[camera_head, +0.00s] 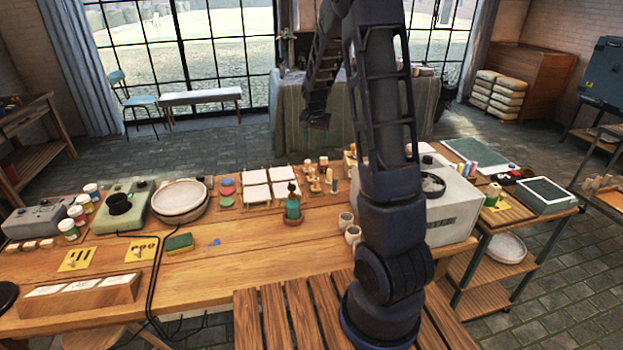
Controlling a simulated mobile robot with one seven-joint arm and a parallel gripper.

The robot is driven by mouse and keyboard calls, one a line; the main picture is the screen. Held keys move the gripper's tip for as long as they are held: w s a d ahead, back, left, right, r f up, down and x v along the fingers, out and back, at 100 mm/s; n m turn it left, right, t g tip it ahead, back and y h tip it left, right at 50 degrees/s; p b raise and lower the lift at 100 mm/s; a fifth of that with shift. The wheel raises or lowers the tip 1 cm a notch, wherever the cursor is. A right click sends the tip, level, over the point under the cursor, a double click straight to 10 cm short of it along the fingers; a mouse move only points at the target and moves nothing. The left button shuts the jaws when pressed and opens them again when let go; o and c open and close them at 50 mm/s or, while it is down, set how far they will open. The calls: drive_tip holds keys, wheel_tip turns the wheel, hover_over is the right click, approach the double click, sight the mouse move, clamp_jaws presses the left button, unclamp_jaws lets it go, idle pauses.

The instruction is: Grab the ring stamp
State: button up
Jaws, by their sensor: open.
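Several small wooden stamps (315,184) stand in a group on the long wooden table, just left of my arm. They are too small to tell which one is the ring stamp or to see their faces. My gripper (317,122) hangs at the end of my forearm, pointing down, above and beyond the stamps in the picture. It is open, small and dark, and its fingers are hard to make out. It is clear of the stamps, and nothing shows between its fingers. My upright arm may hide part of the table behind it.
Small cups (346,220) and a grey machine (448,205) stand near my arm. The table's front middle is mostly bare.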

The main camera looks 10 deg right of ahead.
drive_tip(key=m, duration=0.1)
approach(311, 170)
drive_tip(key=shift+h, duration=0.5)
drive_tip(key=shift+a+x, duration=0.2)
drive_tip(key=shift+x, duration=2.55)
drive_tip(key=shift+a+x, duration=0.15)
drive_tip(key=shift+x, duration=2.55)
drive_tip(key=c, duration=1)
drive_tip(key=shift+c, duration=0.2)
